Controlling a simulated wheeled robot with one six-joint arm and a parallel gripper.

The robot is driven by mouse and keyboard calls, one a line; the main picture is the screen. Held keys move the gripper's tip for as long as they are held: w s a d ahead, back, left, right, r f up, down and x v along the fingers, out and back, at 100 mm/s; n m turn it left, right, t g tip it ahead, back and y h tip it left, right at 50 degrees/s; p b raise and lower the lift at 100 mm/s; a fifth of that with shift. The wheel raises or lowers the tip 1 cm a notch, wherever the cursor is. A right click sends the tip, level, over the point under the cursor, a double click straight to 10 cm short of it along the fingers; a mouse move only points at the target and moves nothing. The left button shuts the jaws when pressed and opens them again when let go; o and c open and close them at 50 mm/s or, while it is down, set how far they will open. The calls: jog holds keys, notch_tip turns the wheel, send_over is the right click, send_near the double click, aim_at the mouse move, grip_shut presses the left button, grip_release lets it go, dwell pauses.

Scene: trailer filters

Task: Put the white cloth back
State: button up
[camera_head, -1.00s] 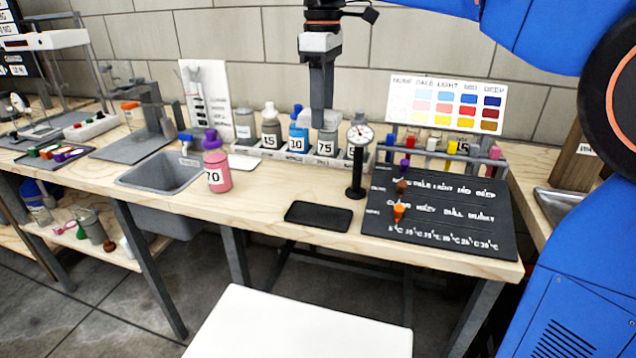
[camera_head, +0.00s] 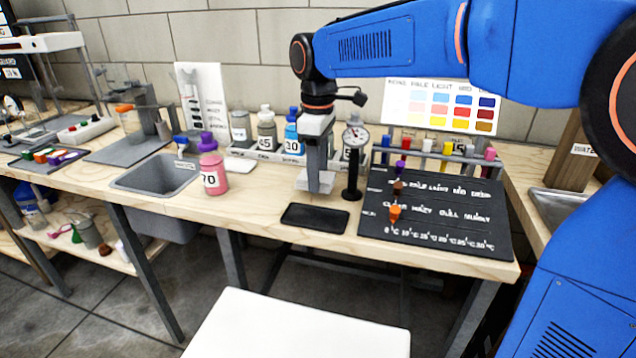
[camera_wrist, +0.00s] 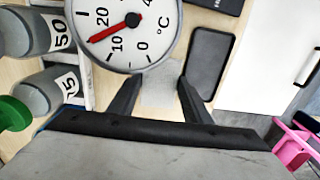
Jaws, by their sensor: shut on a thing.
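My gripper (camera_head: 317,176) points down over the bench, left of the dial thermometer (camera_head: 356,137) and behind the black flat tray (camera_head: 316,217). In the wrist view, a small pale square, which looks like the white cloth (camera_wrist: 160,88), lies between the tips of my gripper (camera_wrist: 158,80). In the head view the cloth (camera_head: 320,184) shows as a light grey patch at the fingertips. My gripper is shut on it. Whether the cloth touches the bench is hard to tell.
Numbered bottles stand in the rack (camera_head: 264,156) behind my gripper. A pink bottle (camera_head: 212,172) stands beside the sink (camera_head: 155,177). A black chart board (camera_head: 440,215) and tube rack lie to the right.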

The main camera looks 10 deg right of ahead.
jog(key=shift+f, duration=1.5)
jog(key=shift+f, duration=0.1)
jog(key=o, duration=1.1)
notch_tip(320, 180, up, 12)
